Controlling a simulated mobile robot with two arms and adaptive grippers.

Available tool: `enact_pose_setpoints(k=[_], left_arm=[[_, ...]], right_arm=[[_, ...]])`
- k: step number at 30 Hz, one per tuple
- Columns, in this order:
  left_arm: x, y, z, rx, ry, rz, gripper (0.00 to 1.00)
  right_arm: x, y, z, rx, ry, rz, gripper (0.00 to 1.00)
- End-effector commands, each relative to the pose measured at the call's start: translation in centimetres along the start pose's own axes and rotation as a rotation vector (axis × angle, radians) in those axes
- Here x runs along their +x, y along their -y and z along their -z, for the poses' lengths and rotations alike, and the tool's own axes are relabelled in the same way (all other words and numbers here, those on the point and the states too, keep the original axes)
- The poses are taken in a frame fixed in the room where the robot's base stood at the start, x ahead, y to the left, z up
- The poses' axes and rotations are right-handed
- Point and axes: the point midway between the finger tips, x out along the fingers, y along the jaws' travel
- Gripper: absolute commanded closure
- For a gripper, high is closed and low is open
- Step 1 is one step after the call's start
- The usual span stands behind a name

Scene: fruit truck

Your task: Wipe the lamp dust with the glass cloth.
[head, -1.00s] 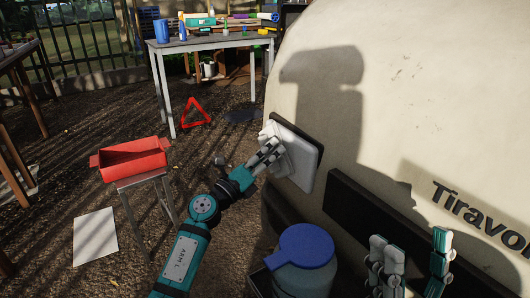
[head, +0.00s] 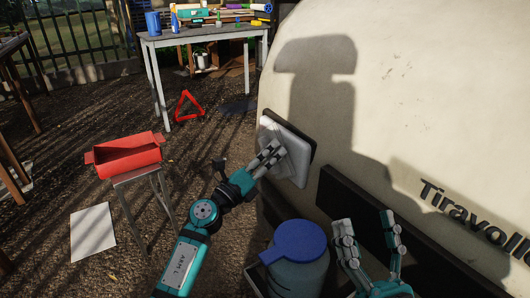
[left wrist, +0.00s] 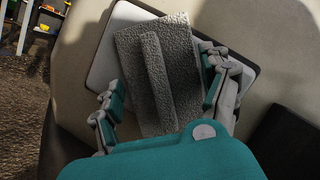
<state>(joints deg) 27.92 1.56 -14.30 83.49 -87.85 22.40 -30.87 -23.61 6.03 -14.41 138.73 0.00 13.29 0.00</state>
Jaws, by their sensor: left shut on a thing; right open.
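The lamp (head: 298,166) is a pale, rounded rectangular panel in a dark frame on the side of the cream vehicle. My left gripper (head: 271,154) is at its face. In the left wrist view, the grey, rough-textured glass cloth (left wrist: 133,60), with a raised ridge, lies between my left fingers (left wrist: 164,88), shut on it. It lies over the lamp (left wrist: 103,50) and hides its middle; I cannot tell whether it touches. No dust can be made out. My right gripper (head: 366,222) is open and empty, low in front of the vehicle.
A blue-lidded container (head: 300,243) stands below the lamp, close to both arms. A dark bar (head: 345,200) runs along the vehicle. A red tray (head: 128,157) sits on a stool at left. A cluttered table (head: 205,36) and red warning triangle (head: 187,108) are further back.

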Motion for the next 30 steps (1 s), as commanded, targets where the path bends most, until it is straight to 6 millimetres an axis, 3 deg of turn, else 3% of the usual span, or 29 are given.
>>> enact_pose_setpoints(k=[8, 30], left_arm=[[0.0, 0.6, 0.4, -0.002, -0.003, 0.005, 0.46], [-0.9, 2.5, 1.9, -0.002, -0.001, 0.002, 0.46]], right_arm=[[0.0, -0.1, -1.1, -0.003, 0.068, -0.003, 0.4], [-1.9, -1.1, -7.3, -0.017, 0.456, -0.022, 0.4]])
